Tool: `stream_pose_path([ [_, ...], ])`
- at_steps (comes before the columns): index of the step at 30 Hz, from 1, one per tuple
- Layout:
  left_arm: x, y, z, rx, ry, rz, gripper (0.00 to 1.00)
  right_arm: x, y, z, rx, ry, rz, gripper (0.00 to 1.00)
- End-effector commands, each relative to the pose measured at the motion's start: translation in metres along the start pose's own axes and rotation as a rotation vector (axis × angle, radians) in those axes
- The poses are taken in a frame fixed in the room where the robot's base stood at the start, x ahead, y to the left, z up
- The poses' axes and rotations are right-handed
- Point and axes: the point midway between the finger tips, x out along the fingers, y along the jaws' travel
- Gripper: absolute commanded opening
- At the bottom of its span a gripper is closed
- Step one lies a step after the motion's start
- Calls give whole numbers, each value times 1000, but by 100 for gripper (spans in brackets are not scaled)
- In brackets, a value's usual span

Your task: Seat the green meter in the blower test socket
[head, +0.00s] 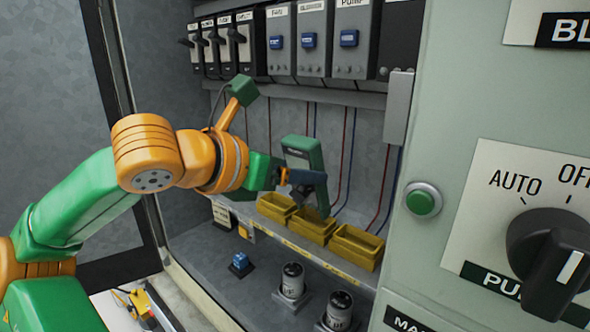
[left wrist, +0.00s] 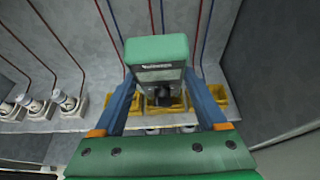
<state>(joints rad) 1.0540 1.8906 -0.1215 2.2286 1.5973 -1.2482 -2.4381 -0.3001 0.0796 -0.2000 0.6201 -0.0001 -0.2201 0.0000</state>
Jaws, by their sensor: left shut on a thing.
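The green meter (head: 303,155) is held upright, slightly tilted, in front of the cabinet's back wall. In the left wrist view the meter (left wrist: 157,50) sits between my two blue fingers. My left gripper (head: 300,180) is shut on its lower part, above the row of yellow bins. In the left wrist view the gripper (left wrist: 162,92) has the middle yellow bin behind and below the meter. The meter's lower end is partly hidden by the fingers. I cannot tell which fitting is the blower test socket; no readable label marks it. My right gripper is not in view.
Yellow bins (head: 355,247) stand on a ledge at the back. Labelled switch boxes (head: 350,40) hang above. Two cylinders (head: 292,280) and a blue block (head: 240,262) stand on the cabinet floor. A grey-green panel with a black knob (head: 552,250) and green button (head: 423,199) bounds the right.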

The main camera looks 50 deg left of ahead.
Motion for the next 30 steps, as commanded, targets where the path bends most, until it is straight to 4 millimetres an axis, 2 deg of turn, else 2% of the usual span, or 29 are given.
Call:
stream_pose_path([
  [30,5,0,-12,0,-2,0,0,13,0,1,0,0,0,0],
])
